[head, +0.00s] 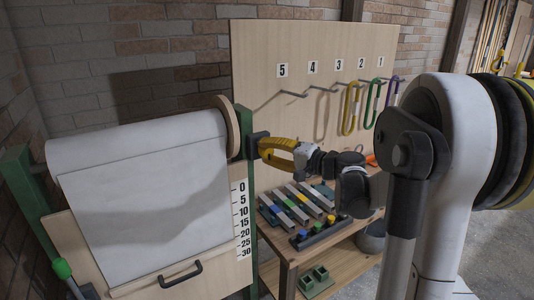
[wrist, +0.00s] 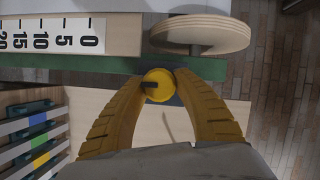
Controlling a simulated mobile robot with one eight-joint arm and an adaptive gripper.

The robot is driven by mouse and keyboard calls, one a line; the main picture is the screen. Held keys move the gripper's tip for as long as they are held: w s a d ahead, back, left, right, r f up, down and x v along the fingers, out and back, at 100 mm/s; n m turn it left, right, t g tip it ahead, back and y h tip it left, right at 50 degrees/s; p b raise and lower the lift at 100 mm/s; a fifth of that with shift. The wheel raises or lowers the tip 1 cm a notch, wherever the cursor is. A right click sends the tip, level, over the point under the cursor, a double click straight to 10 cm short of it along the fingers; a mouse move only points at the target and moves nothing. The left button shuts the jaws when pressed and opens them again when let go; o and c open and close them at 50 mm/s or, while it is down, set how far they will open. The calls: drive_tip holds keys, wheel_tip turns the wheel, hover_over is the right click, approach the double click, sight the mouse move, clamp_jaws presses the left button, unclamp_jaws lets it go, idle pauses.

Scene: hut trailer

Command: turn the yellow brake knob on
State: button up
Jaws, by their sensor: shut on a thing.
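The yellow brake knob (wrist: 160,88) is round with a dark bar pointing left in the wrist view. It sits on a dark block (head: 253,148) fixed to the green post beside the white roll. My gripper (wrist: 161,80) has yellow ridged fingers, one on each side of the knob, and is shut on it. In the head view my gripper (head: 263,147) reaches the block from the right, and its fingers hide the knob.
A white sheet roll (head: 140,145) with a wooden end disc (wrist: 200,33) and a number scale (head: 241,220) is on the left. A bench below holds coloured bars (head: 297,207). A board (head: 255,45) with numbered hooks and carabiners stands behind.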

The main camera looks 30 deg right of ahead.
idle(0.4)
drive_tip(key=o, duration=1.2)
drive_tip(key=shift+c, duration=0.2)
drive_tip(key=v, duration=1.2)
drive_tip(key=shift+r, duration=0.1)
